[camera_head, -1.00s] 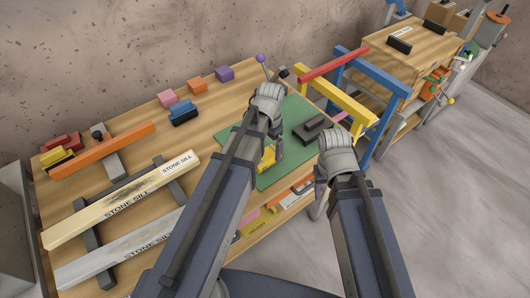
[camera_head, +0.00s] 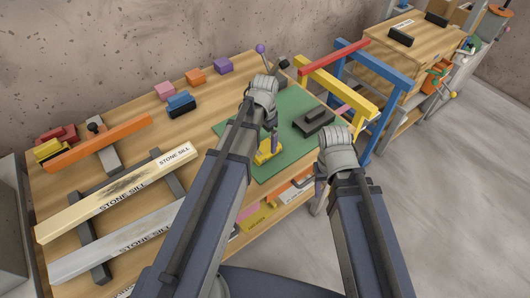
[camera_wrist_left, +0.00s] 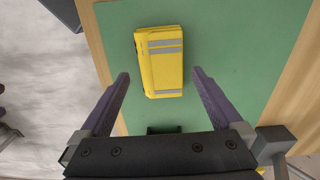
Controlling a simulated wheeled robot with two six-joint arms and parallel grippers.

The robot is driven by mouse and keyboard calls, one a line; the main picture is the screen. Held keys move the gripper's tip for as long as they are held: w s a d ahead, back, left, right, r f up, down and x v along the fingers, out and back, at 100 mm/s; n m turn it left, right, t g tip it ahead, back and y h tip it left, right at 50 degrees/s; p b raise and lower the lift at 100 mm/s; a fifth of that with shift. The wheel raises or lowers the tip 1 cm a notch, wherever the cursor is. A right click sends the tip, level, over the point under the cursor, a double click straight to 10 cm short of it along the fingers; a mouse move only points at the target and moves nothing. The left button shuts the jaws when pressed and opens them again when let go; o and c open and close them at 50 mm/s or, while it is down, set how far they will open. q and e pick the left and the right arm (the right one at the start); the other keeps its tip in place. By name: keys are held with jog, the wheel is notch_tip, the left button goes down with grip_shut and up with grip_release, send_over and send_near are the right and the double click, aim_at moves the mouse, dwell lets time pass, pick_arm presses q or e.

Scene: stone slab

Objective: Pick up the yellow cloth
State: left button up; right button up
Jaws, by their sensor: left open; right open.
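The yellow cloth (camera_wrist_left: 163,65) lies folded on the green mat (camera_wrist_left: 225,25) in the left wrist view, with grey bands across it. In the head view a yellow piece that looks like it (camera_head: 266,152) shows on the mat, partly hidden by my left gripper (camera_head: 270,137). In the left wrist view my left gripper (camera_wrist_left: 161,80) is open, with its fingers apart to either side of the cloth's near end; it is not holding it. My right gripper (camera_head: 316,186) is open and empty near the bench's front edge, its fingers partly hidden.
A dark block (camera_head: 313,122) sits on the mat, right of my left gripper. Red, yellow and blue frames (camera_head: 345,95) stand right of it. Stone sills (camera_head: 120,195) and an orange bar (camera_head: 100,143) lie at left. Small coloured blocks (camera_head: 195,77) line the back.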

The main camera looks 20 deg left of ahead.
aim_at(265, 148)
pick_arm(q)
notch_tip(265, 148, down, 4)
jog(key=b, duration=0.3)
jog(key=shift+w+f, duration=0.15)
jog(key=c, duration=1.2)
